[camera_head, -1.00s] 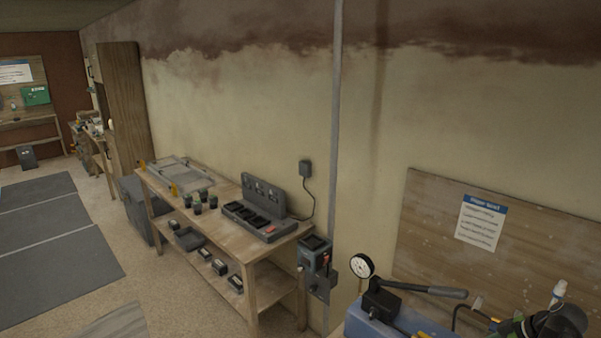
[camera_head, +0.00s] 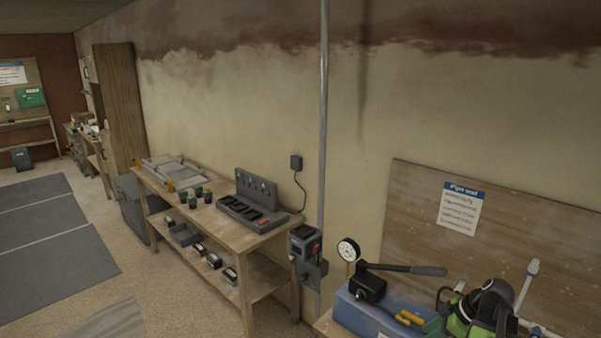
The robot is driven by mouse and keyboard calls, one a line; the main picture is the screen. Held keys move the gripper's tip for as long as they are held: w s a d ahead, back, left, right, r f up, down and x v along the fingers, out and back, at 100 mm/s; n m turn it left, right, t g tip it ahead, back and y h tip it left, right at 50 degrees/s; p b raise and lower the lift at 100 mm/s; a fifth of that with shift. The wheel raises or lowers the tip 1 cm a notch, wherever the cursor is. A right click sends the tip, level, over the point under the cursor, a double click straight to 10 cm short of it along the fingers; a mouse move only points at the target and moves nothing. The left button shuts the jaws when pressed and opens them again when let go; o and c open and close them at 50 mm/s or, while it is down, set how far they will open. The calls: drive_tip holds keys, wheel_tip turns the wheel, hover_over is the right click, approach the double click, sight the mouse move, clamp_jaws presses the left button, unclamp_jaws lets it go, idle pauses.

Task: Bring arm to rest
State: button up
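A black and green item (camera_head: 490,306) sits at the lower right on the near bench, partly cut off by the frame's bottom edge. I cannot tell exactly what it is.
A blue pump (camera_head: 362,318) with a lever and round gauge (camera_head: 348,250) stands on the near bench, by white pipes (camera_head: 527,285). A wooden bench (camera_head: 216,224) with a charger rack (camera_head: 254,207) and dark cups stands along the wall. Floor at left is open around grey mats (camera_head: 50,262).

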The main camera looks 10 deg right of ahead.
drive_tip(key=w+a+f+m+g+h+b, duration=0.1)
drive_tip(key=w+a+f+m+b, duration=0.1)
drive_tip(key=a, duration=0.9)
drive_tip(key=w+a+f+m+g+h+b, duration=0.2)
drive_tip(key=a+f, duration=0.4)
drive_tip(key=a, duration=0.5)
drive_tip(key=w+a+f+m+g+h+b, duration=0.1)
drive_tip(key=w+a+f+m+b, duration=0.2)
drive_tip(key=a, duration=0.9)
drive_tip(key=shift+w+f+m+g+h+b, duration=0.35)
drive_tip(key=shift+f+m, duration=0.1)
drive_tip(key=shift+m, duration=0.65)
